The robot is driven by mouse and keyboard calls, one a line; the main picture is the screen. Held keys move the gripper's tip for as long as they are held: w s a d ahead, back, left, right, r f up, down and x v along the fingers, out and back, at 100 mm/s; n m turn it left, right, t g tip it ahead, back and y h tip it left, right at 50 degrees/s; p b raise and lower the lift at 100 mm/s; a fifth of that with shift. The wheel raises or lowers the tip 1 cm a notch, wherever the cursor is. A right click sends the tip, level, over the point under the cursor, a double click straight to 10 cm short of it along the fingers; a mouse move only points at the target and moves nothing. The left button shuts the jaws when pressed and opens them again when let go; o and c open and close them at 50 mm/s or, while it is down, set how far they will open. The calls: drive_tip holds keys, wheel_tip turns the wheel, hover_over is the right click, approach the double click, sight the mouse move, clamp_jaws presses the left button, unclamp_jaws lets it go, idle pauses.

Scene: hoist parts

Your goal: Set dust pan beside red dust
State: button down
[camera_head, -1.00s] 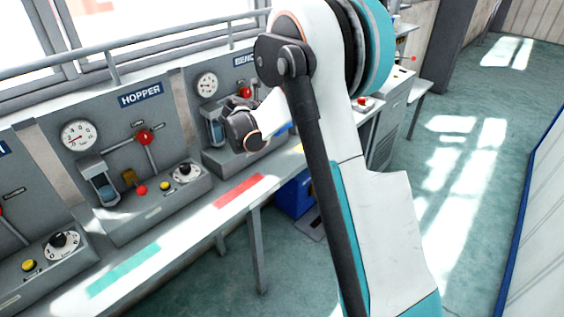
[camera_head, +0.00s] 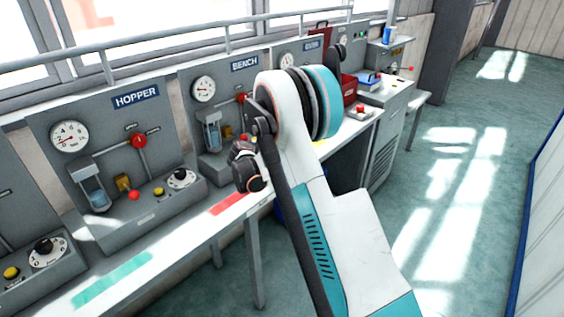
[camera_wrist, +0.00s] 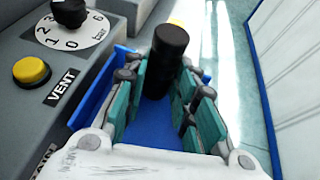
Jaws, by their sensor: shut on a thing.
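In the wrist view, my gripper (camera_wrist: 165,90) has its teal fingers closed around the upright black handle (camera_wrist: 169,55) of a blue dust pan (camera_wrist: 150,132). The pan's flat blue body lies below and around the fingers, close to the grey control box with the yellow VENT button. I cannot tell whether it touches the bench top. In the head view, the red dust patch (camera_head: 240,200) is a flat red strip on the bench's front edge, just below my dark wrist. My fingers and the pan are hidden there behind my arm.
The light bench (camera_head: 185,232) carries grey control panels with gauges and levers, including the HOPPER panel (camera_head: 108,150). A teal strip (camera_head: 112,280) lies further left. A red box (camera_head: 349,88) stands at the back. Green floor (camera_head: 440,200) is open on the right.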

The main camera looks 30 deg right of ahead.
drive_tip(key=shift+f+b, duration=0.75)
drive_tip(key=shift+f, duration=1.55)
drive_tip(key=shift+f, duration=0.2)
drive_tip(key=c, duration=1.3)
unclamp_jaws()
drive_tip(key=shift+r, duration=0.1)
